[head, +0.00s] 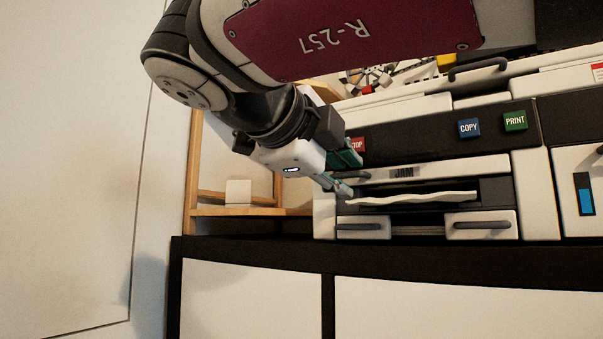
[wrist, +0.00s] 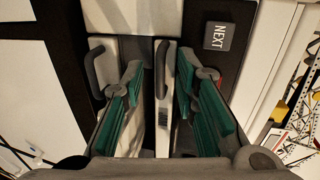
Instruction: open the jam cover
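The jam cover (head: 440,172) is a white flap marked JAM on the printer front, and it looks closed. Its dark handle (wrist: 162,66) is at the cover's left end in the head view. My gripper (head: 352,174) is at that end, with teal finger pads. In the wrist view my gripper (wrist: 158,76) is open, one finger on each side of the cover handle. The handle appears between the fingertips; I cannot tell whether they touch it. A wavy white sheet of paper (head: 410,198) sticks out of the slot below the cover.
Two small drawers with dark handles (head: 358,227) (head: 482,225) are below the slot; one handle also shows in the wrist view (wrist: 96,68). Above are a partly hidden red button (head: 358,145), blue COPY (head: 469,128) and green PRINT (head: 515,120) buttons. A wooden shelf (head: 250,211) stands left.

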